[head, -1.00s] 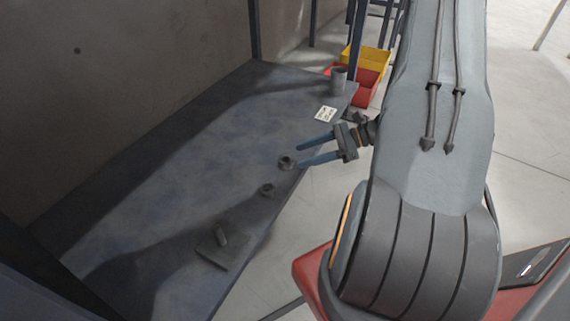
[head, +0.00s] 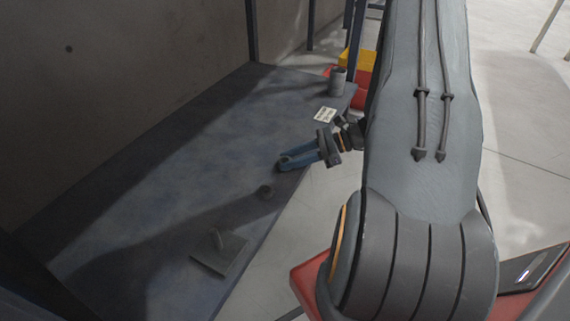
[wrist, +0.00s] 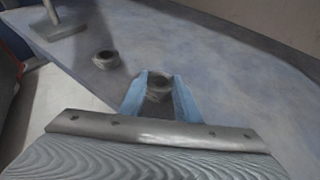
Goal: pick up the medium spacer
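The medium spacer (wrist: 158,86), a short dark grey ring, stands upright on the bench near its front edge. My gripper (wrist: 162,78) has its two blue fingers on either side of it.
A flat plate with an upright pin (head: 218,256) lies at the bench's near end. A taller grey cylinder (head: 337,82) and a white label card (head: 325,115) are at the far end. Red and yellow bins (head: 359,92) stand beyond. The bench (head: 150,175) is clear toward the wall.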

